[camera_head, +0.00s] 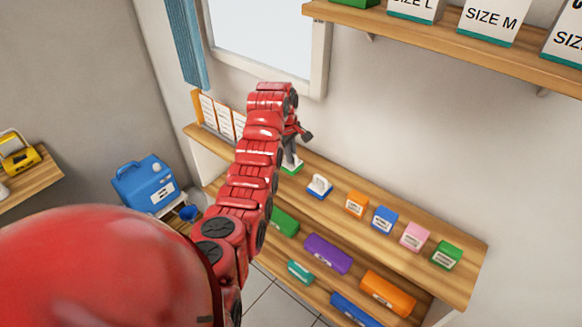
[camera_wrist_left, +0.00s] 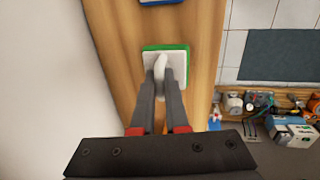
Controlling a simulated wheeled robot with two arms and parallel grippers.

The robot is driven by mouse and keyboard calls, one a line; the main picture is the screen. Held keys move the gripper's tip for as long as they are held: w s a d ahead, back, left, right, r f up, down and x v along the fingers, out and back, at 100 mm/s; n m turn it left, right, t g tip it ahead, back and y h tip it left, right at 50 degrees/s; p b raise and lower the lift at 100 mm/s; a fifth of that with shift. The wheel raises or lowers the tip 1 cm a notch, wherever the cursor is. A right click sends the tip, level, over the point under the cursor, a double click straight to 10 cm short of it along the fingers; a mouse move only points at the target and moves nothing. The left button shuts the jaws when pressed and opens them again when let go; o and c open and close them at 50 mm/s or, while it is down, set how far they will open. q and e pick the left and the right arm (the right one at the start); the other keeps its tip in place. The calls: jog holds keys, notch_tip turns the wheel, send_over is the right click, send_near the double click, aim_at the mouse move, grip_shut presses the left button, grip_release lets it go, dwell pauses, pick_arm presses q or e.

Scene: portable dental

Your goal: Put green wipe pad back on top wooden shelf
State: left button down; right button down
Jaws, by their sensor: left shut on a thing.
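The green wipe pad (camera_head: 292,168) has a white top with a white handle and a green edge. In the head view it is at the top wooden shelf (camera_head: 330,203), partly hidden by my left arm. My left gripper (camera_head: 291,152) is above it, shut on the handle. In the left wrist view the fingers (camera_wrist_left: 164,77) close on the handle of the pad (camera_wrist_left: 183,62), with the shelf wood (camera_wrist_left: 120,50) under it. I cannot tell whether its underside touches the wood. My right gripper is not in view.
A blue wipe pad (camera_head: 319,188) stands to the right, then an orange box (camera_head: 356,205), a blue box (camera_head: 384,220), a pink box (camera_head: 414,236) and a green box (camera_head: 447,254). An orange holder with papers (camera_head: 220,118) is to the left. A higher shelf (camera_head: 450,52) overhangs at upper right.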

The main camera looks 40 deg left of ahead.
pick_arm(q)
jog(key=shift+w+a, duration=0.2)
jog(key=shift+w, duration=0.05)
jog(key=shift+w+a, duration=0.1)
notch_tip(320, 180, down, 3)
jog(key=p, duration=0.3)
jog(key=shift+f, duration=0.3)
jog(key=c, duration=1.4)
grip_release()
jog(key=shift+f+b, duration=0.1)
jog(key=shift+b, duration=0.2)
jog(key=o, duration=0.5)
